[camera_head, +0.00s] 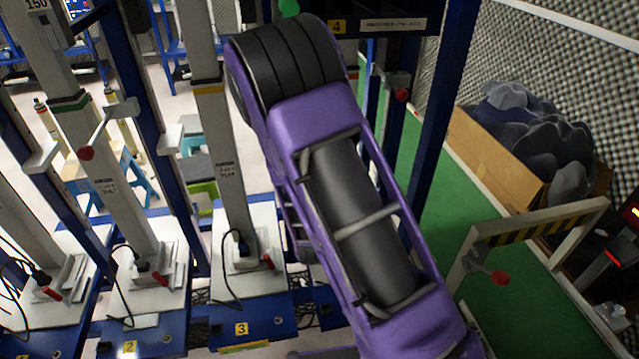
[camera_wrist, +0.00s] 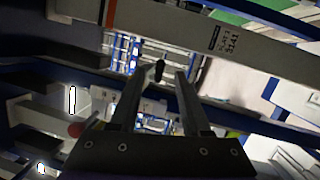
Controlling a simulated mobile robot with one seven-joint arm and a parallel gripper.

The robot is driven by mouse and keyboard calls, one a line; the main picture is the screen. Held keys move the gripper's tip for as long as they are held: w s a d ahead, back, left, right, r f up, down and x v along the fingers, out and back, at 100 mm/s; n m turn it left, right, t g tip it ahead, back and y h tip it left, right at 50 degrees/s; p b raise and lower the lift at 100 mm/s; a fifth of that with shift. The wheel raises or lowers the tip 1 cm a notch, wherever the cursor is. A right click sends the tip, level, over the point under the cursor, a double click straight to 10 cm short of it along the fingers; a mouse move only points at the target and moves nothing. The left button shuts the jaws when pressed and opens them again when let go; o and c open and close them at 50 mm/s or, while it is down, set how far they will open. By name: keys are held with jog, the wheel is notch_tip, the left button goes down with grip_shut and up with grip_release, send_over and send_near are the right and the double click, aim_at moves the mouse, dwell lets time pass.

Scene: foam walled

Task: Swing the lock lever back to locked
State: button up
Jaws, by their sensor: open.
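In the head view, a pale lever with a red knob (camera_head: 86,153) sits on the left column. Another red knob (camera_head: 402,95) shows on the dark post right of my purple arm. I cannot tell which is the lock lever. My gripper (camera_wrist: 158,74) is open in the wrist view, its two fingers apart. A small dark rounded piece (camera_wrist: 159,70) shows between the fingertips; I cannot tell whether it is a lever end or how far away it is. A dull red knob (camera_wrist: 75,130) shows left of the fingers. My arm hides the gripper in the head view.
A column with a printed label (camera_wrist: 225,38) crosses the top of the wrist view. Grey columns stand on white bases by the number 3 plate (camera_head: 241,329). A striped bar frame (camera_head: 540,230) and a box of dark foam (camera_head: 530,150) are at right. Green floor (camera_head: 530,310) is open there.

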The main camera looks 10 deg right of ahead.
jog(key=v, duration=0.9)
jog(key=shift+s, duration=0.2)
